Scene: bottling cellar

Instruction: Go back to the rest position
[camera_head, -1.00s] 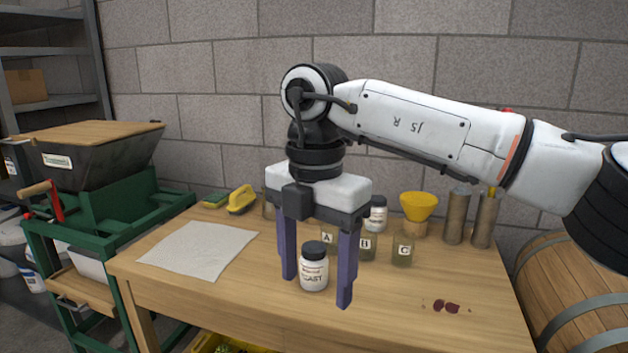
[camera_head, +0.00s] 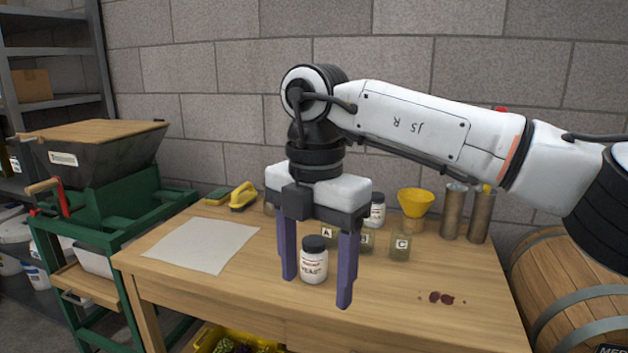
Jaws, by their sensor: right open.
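My right gripper (camera_head: 317,292) is open, its two purple fingers pointing down over the wooden table (camera_head: 380,310). A white jar with a dark lid, labelled yeast (camera_head: 313,262), shows between the fingers. The picture does not tell whether the jar stands between them or a little behind. My right arm comes in from the right edge. My left gripper is not in view.
Glass jars marked A (camera_head: 328,234) and C (camera_head: 400,247), another between them, a second white jar (camera_head: 376,212) and a yellow funnel (camera_head: 415,203) stand behind. A pale cloth (camera_head: 202,246) lies left. Dark red spots (camera_head: 441,298) mark the right front. A barrel (camera_head: 565,285) stands right.

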